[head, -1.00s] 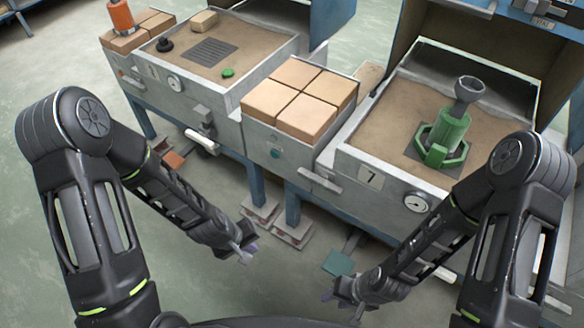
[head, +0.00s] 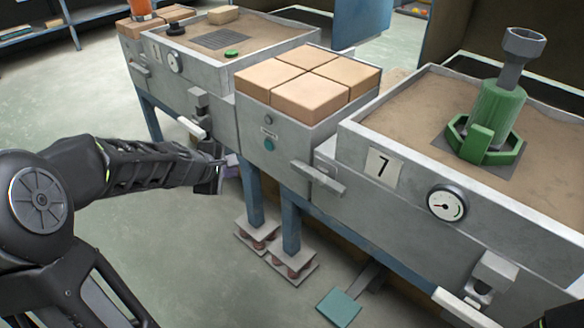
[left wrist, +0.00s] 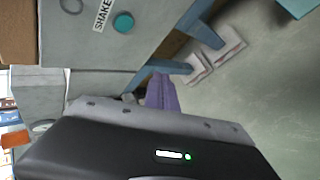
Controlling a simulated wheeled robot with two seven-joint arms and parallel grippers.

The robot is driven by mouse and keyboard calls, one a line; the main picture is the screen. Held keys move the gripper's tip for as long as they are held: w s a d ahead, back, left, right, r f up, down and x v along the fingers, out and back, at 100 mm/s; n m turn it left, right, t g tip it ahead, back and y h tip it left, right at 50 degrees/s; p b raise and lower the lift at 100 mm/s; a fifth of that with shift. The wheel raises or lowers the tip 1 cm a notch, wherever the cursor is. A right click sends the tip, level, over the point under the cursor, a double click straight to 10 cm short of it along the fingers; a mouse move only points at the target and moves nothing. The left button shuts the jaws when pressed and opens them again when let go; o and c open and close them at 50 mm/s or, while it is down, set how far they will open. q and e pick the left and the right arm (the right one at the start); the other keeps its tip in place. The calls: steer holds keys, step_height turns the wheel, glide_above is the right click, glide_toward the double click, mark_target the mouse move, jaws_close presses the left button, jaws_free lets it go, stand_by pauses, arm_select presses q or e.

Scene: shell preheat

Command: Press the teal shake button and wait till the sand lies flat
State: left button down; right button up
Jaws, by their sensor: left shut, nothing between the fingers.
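The teal shake button (head: 269,144) is on the grey front panel below the tan blocks. In the left wrist view the teal button (left wrist: 123,22) shows beside a SHAKE label. My left gripper (head: 230,165) is shut and empty, with purple fingertips, to the left of and a little below the button in the head view. Its shut fingers (left wrist: 162,95) show apart from the button in the wrist view. Sand (head: 400,112) fills the box marked 7 around a green fixture (head: 490,125); its surface looks slightly uneven. My right gripper is out of view.
Four-part tan blocks (head: 310,80) top the button panel. A lever handle (head: 318,180) juts out right of the button. A gauge (head: 446,203) is on box 7. A teal pedal (head: 339,308) lies on the floor. Another sand box (head: 262,38) stands at left.

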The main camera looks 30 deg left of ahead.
mark_target(269, 145)
arm_select(q)
steer(key=shift+w+r+n+b, duration=0.25)
steer(key=shift+r+n+b, duration=0.1)
steer(key=shift+r+n, duration=0.05)
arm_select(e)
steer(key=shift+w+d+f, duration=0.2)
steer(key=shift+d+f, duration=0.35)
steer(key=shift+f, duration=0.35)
arm_select(q)
steer(key=shift+w, duration=0.15)
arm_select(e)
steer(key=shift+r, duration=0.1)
